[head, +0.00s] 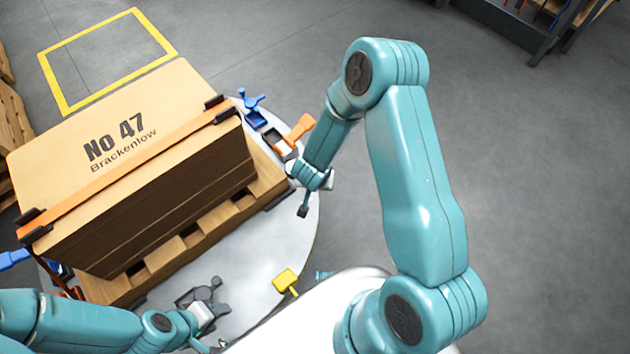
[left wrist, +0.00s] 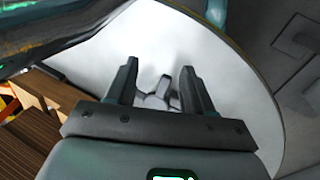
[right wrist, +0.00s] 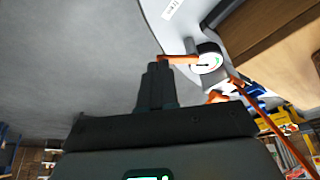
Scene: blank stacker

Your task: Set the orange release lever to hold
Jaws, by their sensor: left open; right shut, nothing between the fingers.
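An orange lever (head: 301,127) with a flat paddle end stands on a dark base at the right edge of the round table, beside the pallet. My right gripper (head: 303,210) is shut and empty, on the near side of this lever and apart from it in the head view. In the right wrist view an orange bar (right wrist: 180,59) beside a round dial (right wrist: 208,60) shows at the shut fingertips (right wrist: 158,68); I cannot tell whether they touch, or whether it is the same lever. My left gripper (head: 206,292) is open and low over the table's front; its spread fingers show in the left wrist view (left wrist: 158,80).
A strapped cardboard stack (head: 120,130) on a wooden pallet (head: 190,238) fills much of the round white table (head: 245,270). A blue handle (head: 252,103) stands just beyond the orange lever. A yellow paddle (head: 286,281) is at the front edge. Open floor lies to the right.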

